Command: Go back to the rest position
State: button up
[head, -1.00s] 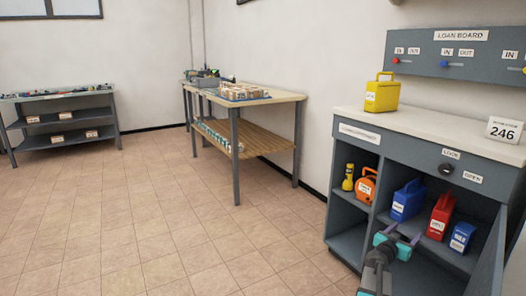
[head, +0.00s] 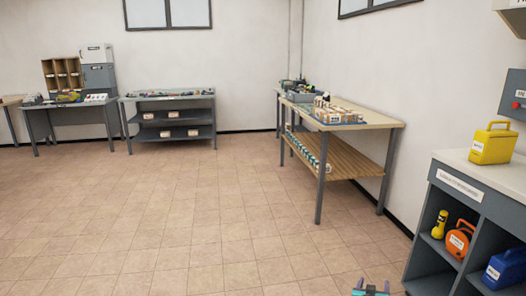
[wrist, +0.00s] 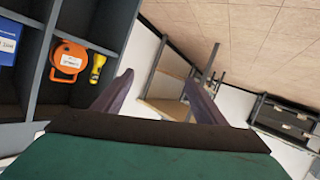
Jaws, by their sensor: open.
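My gripper (head: 371,289) shows at the bottom edge of the head view, low in front of the loan cabinet (head: 462,190) and to its left. In the wrist view the two fingers of my gripper (wrist: 158,95) are spread apart with nothing between them. The wrist view is tilted, with the cabinet's open compartments on the left and the tiled floor at the upper right. Most of my arm is out of the head view.
The cabinet holds a yellow flashlight (head: 440,224), an orange reel (head: 459,240) and a blue case (head: 505,268); a yellow case (head: 493,144) stands on top. A wooden-shelved table (head: 345,160) stands behind. Open tiled floor (head: 170,220) lies to the left.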

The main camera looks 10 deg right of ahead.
jog(key=s+a+f+n+g+y+p, duration=0.1)
jog(key=a+f+n+y+p, duration=0.15)
jog(key=a, duration=0.65)
jog(key=s+a+f+n+y+p, duration=0.2)
jog(key=a+y+p, duration=0.1)
jog(key=a, duration=0.7)
jog(key=s+a+f+n+g+y+p, duration=0.1)
jog(key=a+f+n+y+p, duration=0.15)
jog(key=a, duration=0.65)
jog(key=s+a+f+n+g+y+p, duration=0.1)
jog(key=s+a+f+g+y+p, duration=0.3)
jog(key=s+a, duration=0.75)
jog(key=s+d+r+m+g+h+p, duration=0.1)
jog(key=s+g, duration=0.9)
jog(key=s, duration=1.5)
jog(key=shift+s+d+m+g+h+p, duration=0.4)
jog(key=shift+d+m+h, duration=0.5)
jog(key=shift+m+h, duration=0.25)
jog(key=shift+r, duration=0.1)
